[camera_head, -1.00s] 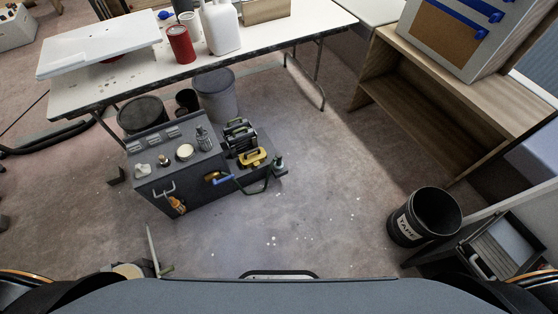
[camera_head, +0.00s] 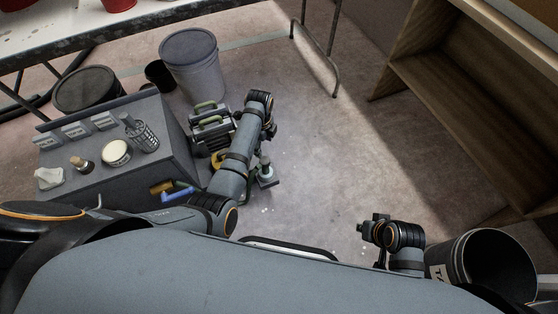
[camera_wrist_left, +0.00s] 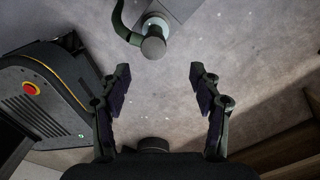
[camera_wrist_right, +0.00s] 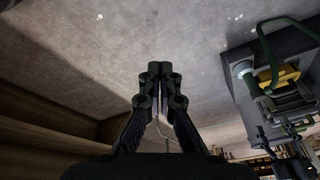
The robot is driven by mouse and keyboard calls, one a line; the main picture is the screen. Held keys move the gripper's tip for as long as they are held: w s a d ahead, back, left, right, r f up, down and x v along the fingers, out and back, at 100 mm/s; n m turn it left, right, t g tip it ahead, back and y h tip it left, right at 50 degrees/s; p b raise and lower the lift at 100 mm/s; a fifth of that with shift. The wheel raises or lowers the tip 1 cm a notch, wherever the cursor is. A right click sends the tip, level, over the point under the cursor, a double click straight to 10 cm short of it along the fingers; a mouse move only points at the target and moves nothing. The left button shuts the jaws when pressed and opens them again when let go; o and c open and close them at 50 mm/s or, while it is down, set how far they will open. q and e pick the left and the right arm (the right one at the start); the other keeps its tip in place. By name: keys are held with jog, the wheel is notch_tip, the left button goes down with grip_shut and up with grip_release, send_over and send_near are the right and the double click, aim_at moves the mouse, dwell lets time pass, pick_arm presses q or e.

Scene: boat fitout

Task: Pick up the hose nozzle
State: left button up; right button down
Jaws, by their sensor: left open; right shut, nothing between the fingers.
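A grey-green upright piece, which I take to be the hose nozzle (camera_head: 266,173), stands at the right corner of the low step of the dark tool stand (camera_head: 180,150). In the left wrist view its round grey end (camera_wrist_left: 153,45) lies beyond my left fingertips, apart from them. It also shows in the right wrist view (camera_wrist_right: 243,69). My left gripper (camera_wrist_left: 160,78) is open and empty; in the head view my left arm reaches over the stand and hides part of it. My right gripper (camera_wrist_right: 160,68) is shut and empty, over floor beside the black bin.
A dark curved handle (camera_wrist_left: 122,22) is close beside the nozzle. Black-green tools (camera_head: 210,125) and a blue handle (camera_head: 178,194) are near my left arm. A black bin (camera_head: 440,262) and wooden shelf (camera_head: 455,120) stand right. The floor between is clear.

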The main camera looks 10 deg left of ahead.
pick_arm(q)
jog(key=shift+s, duration=0.15)
jog(key=b, duration=0.2)
send_over(264, 160)
jog(key=f, duration=0.4)
jog(key=shift+w+d+f, duration=0.1)
jog(key=shift+w+f, duration=0.1)
jog(key=shift+w, duration=0.2)
jog(key=shift+f+b, duration=0.35)
jog(key=shift+f, duration=0.05)
pick_arm(e)
jog(key=f+t, duration=0.1)
jog(key=a+f, duration=0.1)
jog(key=shift+w+f+t, duration=0.2)
jog(key=shift+f+t, duration=0.15)
jog(key=shift+t, duration=0.05)
